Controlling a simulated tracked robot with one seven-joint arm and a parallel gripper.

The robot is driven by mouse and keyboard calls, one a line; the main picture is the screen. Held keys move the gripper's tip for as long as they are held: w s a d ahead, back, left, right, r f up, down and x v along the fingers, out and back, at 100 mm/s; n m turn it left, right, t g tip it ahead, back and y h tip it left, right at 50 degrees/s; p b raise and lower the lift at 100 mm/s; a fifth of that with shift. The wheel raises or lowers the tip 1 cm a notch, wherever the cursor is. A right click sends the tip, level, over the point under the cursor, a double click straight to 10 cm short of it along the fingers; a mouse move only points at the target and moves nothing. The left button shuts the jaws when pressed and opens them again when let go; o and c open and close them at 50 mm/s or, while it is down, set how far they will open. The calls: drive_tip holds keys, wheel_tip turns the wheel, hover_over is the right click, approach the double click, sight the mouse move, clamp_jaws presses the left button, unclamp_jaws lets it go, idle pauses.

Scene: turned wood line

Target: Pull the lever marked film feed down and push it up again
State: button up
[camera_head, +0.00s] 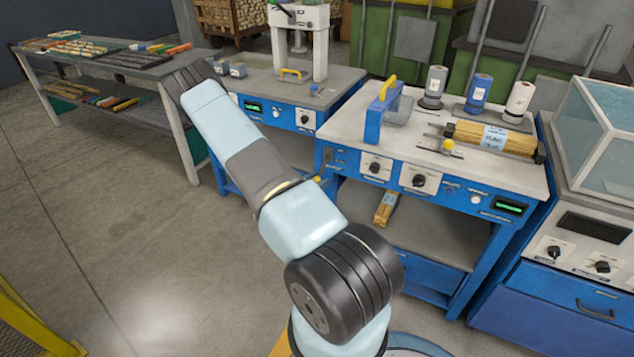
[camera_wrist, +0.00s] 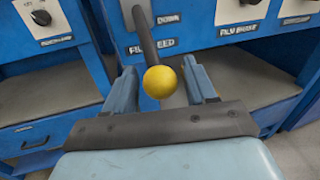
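The film feed lever is a dark rod (camera_wrist: 146,40) with a yellow ball (camera_wrist: 160,84) at its end, on a blue panel lettered FILM FEED and DOWN. In the wrist view the rod runs from the top edge down to the ball. My gripper (camera_wrist: 160,70) is open, with one light blue finger on each side of the ball. Narrow gaps seem to show between ball and fingers, so it looks unheld. In the head view a small yellow spot beside my arm appears to be the ball (camera_head: 317,179); my fingers are not clear there.
A panel marked FILM BRAKE (camera_wrist: 240,12) is right of the lever. A white plate with a black knob (camera_wrist: 41,17) is on the neighbouring machine at left. The bench (camera_head: 480,176) holds spools, a bundle of sticks and a yellow-handled blue part.

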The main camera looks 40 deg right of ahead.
clamp_jaws()
idle(0.3)
drive_tip(key=shift+w+a, duration=0.1)
